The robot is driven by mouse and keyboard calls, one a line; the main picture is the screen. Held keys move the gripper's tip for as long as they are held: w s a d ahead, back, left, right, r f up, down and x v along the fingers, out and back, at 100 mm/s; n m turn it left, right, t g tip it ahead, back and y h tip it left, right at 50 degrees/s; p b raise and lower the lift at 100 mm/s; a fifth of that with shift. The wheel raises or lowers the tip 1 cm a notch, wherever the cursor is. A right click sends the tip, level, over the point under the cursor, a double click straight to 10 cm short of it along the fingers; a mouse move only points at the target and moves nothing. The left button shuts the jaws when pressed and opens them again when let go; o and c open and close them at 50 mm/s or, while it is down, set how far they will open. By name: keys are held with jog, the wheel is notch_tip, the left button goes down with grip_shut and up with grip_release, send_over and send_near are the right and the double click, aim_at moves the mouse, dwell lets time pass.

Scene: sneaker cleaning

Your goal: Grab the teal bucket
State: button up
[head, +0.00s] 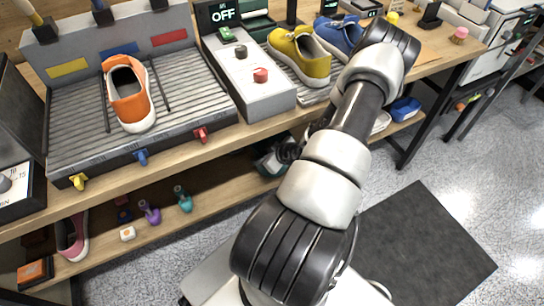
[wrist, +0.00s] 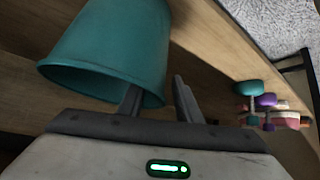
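The teal bucket (wrist: 115,45) fills the upper left of the wrist view, with its wide rim facing my gripper. My gripper (wrist: 158,92) has its two fingers apart. The left finger overlaps the bucket near the rim, and the right finger is just outside the bucket's right side. I cannot tell whether either finger touches the bucket wall. In the head view my arm reaches down to the lower shelf, and its own links largely hide the gripper and bucket there.
The lower shelf (head: 222,193) holds a teal-handled brush (head: 183,199), a purple one (head: 149,212) and a pink shoe (head: 71,235). The tabletop above carries a ribbed tray (head: 195,85) with an orange sneaker (head: 129,95), and a yellow shoe (head: 302,54). A dark mat (head: 425,245) lies on the floor.

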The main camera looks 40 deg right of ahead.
grip_shut()
jog(key=shift+r, duration=0.1)
